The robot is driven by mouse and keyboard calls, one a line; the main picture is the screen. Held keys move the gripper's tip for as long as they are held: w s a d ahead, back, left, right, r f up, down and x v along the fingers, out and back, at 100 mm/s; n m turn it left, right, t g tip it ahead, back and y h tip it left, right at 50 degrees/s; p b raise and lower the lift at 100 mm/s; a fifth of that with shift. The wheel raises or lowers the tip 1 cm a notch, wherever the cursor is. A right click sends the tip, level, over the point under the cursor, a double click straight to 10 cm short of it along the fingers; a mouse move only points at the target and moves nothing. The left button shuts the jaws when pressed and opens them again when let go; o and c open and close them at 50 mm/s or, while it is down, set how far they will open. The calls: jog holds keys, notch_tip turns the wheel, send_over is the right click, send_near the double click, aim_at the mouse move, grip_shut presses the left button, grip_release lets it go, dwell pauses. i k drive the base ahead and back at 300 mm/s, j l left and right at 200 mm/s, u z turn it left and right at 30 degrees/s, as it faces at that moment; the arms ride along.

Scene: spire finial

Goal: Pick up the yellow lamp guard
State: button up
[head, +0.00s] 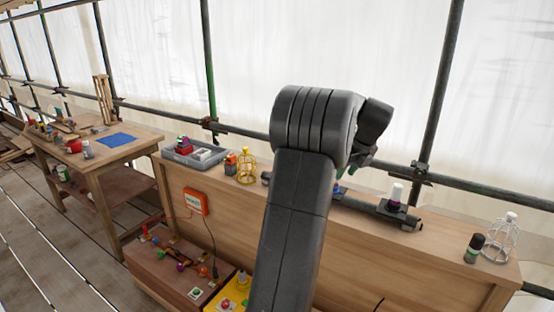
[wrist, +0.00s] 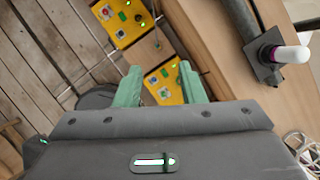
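The yellow lamp guard (head: 247,166), a small wire cage, stands upright on the wooden bench top, left of my arm in the head view. I do not see it in the wrist view. My gripper (wrist: 160,74) shows two green fingers spread apart with nothing held between them. In the wrist view it points down past the bench edge toward yellow control boxes below. In the head view my arm hides most of the gripper, which is to the right of the yellow guard and apart from it.
An orange-and-dark item (head: 231,164) and a grey bin (head: 187,159) stand left of the guard. A dark pipe (head: 375,208) with a white-topped lamp (head: 396,193) lies to the right.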

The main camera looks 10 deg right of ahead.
aim_at(245, 154)
jog(key=i+j+z, duration=0.1)
jog(key=i+j, duration=0.15)
jog(key=i+j+z, duration=0.1)
jog(key=i+j, duration=0.15)
jog(key=j, duration=0.15)
jog(key=i+j+z, duration=0.1)
jog(key=i+j, duration=0.15)
jog(key=i+j+z, duration=0.1)
jog(key=j, duration=0.35)
jog(key=i+j+z, duration=0.1)
jog(key=i+j, duration=0.35)
jog(key=j, duration=0.15)
jog(key=i+j, duration=0.15)
jog(key=j, duration=0.15)
jog(key=i+j, duration=0.15)
jog(key=j, duration=0.15)
